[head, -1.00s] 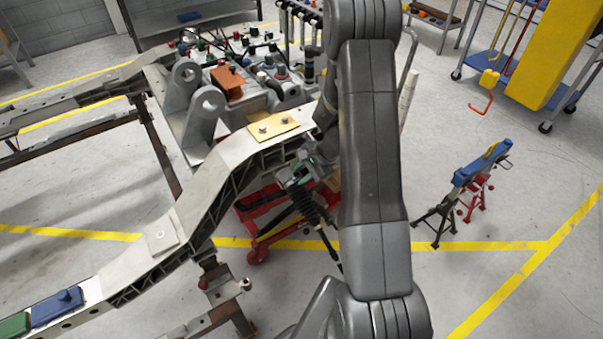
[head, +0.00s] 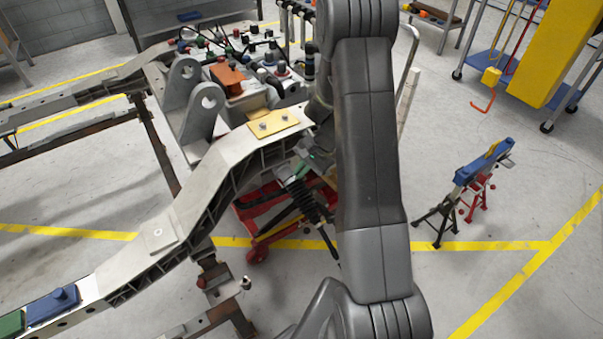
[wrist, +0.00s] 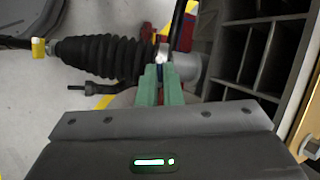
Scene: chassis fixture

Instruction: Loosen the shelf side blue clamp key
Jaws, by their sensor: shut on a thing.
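My gripper (wrist: 161,76) shows in the wrist view with its two pale green fingers close together. They are shut on the blue clamp key (wrist: 161,71), of which only a small bit shows between the fingertips. The key sits by the joint between a black ribbed boot (wrist: 105,56) and a silver-grey cylinder (wrist: 185,66). In the head view the same boot (head: 305,200) hangs below the rail end, and my arm hides much of the area around my gripper.
The pale chassis rail (head: 205,180) runs close beside the boot, with a brass plate (head: 273,124) on top. Its ribbed side (wrist: 240,55) is close on the right in the wrist view. A red jack (head: 262,215) stands below.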

